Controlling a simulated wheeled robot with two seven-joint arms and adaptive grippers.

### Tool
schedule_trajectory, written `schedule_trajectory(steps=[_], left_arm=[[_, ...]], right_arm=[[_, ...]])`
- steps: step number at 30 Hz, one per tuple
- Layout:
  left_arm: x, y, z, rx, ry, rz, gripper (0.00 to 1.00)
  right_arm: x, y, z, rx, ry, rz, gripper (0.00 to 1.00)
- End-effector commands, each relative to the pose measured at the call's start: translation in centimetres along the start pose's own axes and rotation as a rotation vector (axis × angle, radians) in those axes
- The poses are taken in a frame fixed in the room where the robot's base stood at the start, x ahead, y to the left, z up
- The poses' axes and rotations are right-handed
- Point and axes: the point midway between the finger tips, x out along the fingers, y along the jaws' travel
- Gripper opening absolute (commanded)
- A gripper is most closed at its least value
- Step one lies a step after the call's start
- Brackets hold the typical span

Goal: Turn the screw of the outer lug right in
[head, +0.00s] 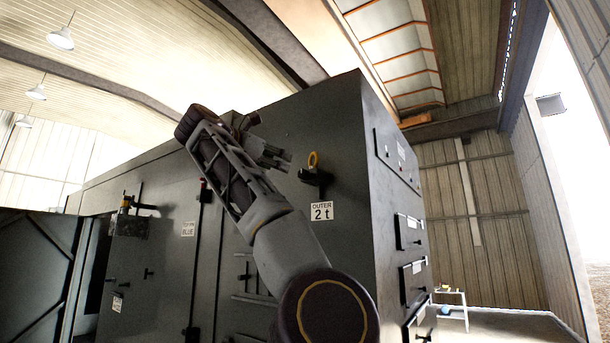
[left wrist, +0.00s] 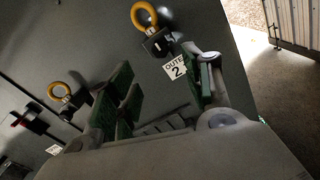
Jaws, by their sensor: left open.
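The outer lug is a black bracket (head: 316,178) with a yellow ring (head: 313,160) on the dark grey enclosure's (head: 345,125) front face. A white "OUTER 2 t" label (head: 321,211) is below it. In the left wrist view the yellow ring (left wrist: 144,14), black bracket (left wrist: 157,42) and label (left wrist: 175,68) show near the top. I cannot make out a separate screw. My left gripper (head: 275,157) is open and empty, left of the lug in the head view. In the left wrist view its green-padded fingers (left wrist: 158,72) are spread, with the lug beyond them. My right gripper is not in view.
A second yellow-ringed lug (left wrist: 59,90) shows at left in the left wrist view, with a red-tipped black handle (left wrist: 17,120) further left. Drawer-like panels (head: 411,232) stand out on the enclosure's right side. A small table (head: 450,300) stands behind right. Floor there is clear.

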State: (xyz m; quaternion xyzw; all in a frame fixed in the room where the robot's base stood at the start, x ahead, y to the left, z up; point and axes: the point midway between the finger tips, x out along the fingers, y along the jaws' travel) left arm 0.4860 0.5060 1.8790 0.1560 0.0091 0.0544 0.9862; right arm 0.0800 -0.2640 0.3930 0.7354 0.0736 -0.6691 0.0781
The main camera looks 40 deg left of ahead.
Motion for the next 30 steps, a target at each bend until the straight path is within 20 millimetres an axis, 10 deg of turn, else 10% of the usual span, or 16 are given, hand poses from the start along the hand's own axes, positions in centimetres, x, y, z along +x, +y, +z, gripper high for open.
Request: schedule_trajectory(steps=[14, 30], left_arm=[[1.2, 0.0, 0.0, 0.001, 0.001, -0.001, 0.50], [7.8, 0.0, 0.1, 0.001, 0.002, -0.001, 0.50]], right_arm=[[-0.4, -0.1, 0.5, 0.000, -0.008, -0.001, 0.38], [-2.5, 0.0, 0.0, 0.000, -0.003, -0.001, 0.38]])
